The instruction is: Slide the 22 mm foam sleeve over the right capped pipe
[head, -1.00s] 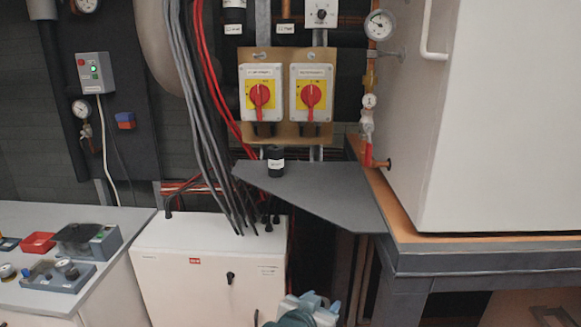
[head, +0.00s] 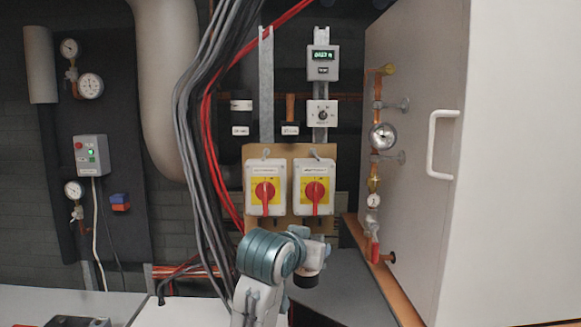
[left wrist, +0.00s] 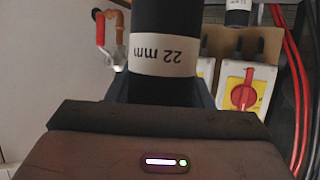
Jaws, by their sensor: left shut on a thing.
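The black foam sleeve (left wrist: 163,50) carries a white band reading "22 mm", upside down in the left wrist view. My left gripper (head: 318,255) is shut on it; its dark lower end (head: 306,280) shows in the head view, over the grey shelf. The right pipe (head: 290,106) is a short copper stub with a white label (head: 290,129) below it. It hangs up and to the left of my gripper, apart from the sleeve. Its cap is too small to make out. My right gripper is out of view.
A black-covered pipe (head: 241,105) hangs left of the copper stub. Two red-handled switches (head: 264,190) sit behind my gripper. Grey and red cables (head: 195,120) run down on the left. A white cabinet (head: 420,180) and gauge pipework (head: 382,137) stand right.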

